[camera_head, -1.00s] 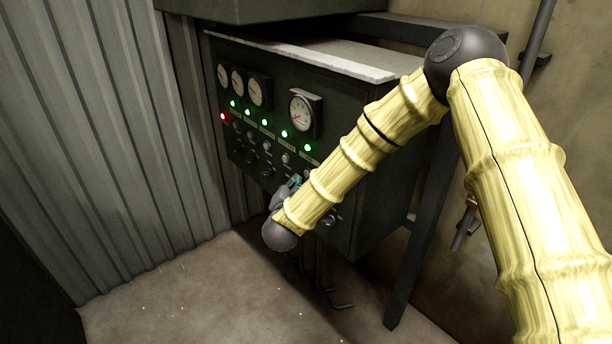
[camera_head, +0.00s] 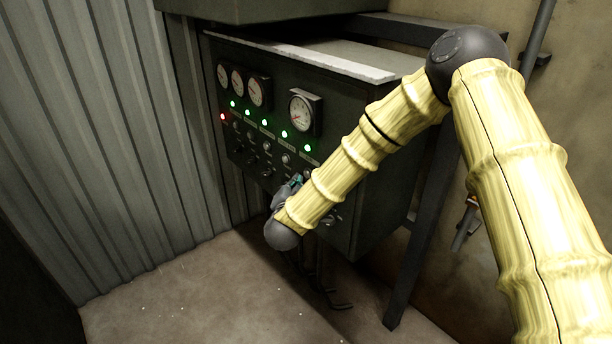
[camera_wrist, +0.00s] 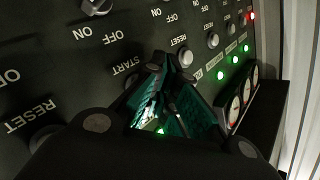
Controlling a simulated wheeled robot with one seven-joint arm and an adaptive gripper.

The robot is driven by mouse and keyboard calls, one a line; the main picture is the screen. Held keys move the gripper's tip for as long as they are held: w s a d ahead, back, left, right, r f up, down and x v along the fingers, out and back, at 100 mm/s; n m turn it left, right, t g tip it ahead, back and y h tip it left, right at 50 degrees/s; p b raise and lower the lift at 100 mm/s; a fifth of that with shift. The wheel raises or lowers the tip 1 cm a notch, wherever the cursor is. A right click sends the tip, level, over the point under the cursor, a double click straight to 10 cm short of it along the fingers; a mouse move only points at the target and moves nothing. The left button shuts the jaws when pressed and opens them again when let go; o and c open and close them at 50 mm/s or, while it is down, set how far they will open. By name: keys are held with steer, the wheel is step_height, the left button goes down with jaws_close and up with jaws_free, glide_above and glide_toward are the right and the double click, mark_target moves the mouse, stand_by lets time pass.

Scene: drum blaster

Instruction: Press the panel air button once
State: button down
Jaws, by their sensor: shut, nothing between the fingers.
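The dark control panel (camera_head: 345,195) has rows of buttons, knobs and lamps, and fills most of the wrist view (camera_wrist: 60,75). I cannot make out which button is labelled air. My gripper (camera_head: 296,180) is at the panel's lower right face, partly hidden behind my wrist and forearm. In the wrist view my gripper (camera_wrist: 167,63) is shut and empty, its dark tips towards the panel. A round pale button (camera_wrist: 186,57) shows just right of the tips, near a RESET label. Another button (camera_wrist: 213,40) lies further right. The fingers hide part of the panel, so contact cannot be told.
Several green lamps (camera_head: 284,134) and one red lamp (camera_head: 223,116) are lit. Round gauges (camera_head: 301,112) stick out above them. A corrugated metal wall (camera_head: 125,140) stands on the left. A dark support leg (camera_head: 420,260) stands at the right. The floor (camera_head: 200,290) in front is clear.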

steer(key=shift+w+d, duration=0.1)
stand_by(0.6)
steer(key=shift+w+d, duration=0.15)
steer(key=shift+d, duration=0.1)
steer(key=shift+w+d, duration=0.3)
steer(key=shift+d, duration=0.05)
stand_by(1.0)
stand_by(0.4)
steer(key=shift+s+a, duration=0.55)
steer(key=shift+a, duration=0.15)
steer(key=s+a, duration=0.1)
steer(key=a, duration=0.1)
steer(key=s+a, duration=0.2)
stand_by(0.5)
stand_by(0.4)
